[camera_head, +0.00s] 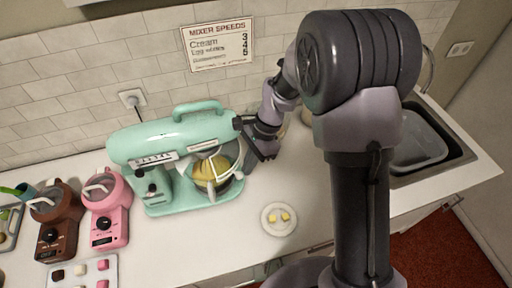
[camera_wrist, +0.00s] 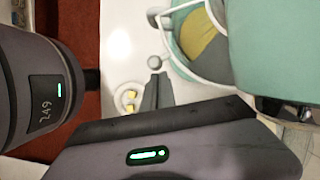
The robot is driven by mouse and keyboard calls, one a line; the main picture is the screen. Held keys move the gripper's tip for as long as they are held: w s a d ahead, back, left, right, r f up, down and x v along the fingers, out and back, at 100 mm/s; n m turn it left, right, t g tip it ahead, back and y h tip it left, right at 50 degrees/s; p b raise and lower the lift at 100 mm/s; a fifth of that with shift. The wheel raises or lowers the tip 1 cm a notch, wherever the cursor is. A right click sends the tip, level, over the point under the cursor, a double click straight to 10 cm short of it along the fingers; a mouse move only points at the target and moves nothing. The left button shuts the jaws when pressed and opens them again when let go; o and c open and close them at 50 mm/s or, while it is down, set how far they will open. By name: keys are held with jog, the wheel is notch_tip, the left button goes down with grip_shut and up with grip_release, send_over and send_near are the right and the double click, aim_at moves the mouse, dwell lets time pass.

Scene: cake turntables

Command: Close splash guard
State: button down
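The mint-green mixer (camera_head: 165,140) stands on the white counter against the tiled wall. Its bowl (camera_head: 210,188) holds a yellow mass. A clear, pale-rimmed splash guard (camera_head: 222,158) shows around the bowl's top, partly lost in glare. In the wrist view, the guard's pale rim (camera_wrist: 181,52) curves around the bowl, with a small light knob on its left. My gripper (camera_head: 262,150) is just right of the mixer's front end. In the wrist view, my gripper's fingers (camera_wrist: 156,82) are close together with nothing seen between them; a small round grey knob is just beyond their tips.
A small white plate (camera_head: 279,219) with yellow pieces lies on the counter in front. A sink (camera_head: 425,150) is at right. The counter between the green mixer and the plate is clear.

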jog(key=s+a+m+t, duration=0.4)
jog(key=s+a+m, duration=0.3)
jog(key=a+m, duration=0.3)
jog(key=shift+a+m, duration=0.3)
jog(key=shift+a, duration=1.5)
jog(key=shift+r, duration=0.1)
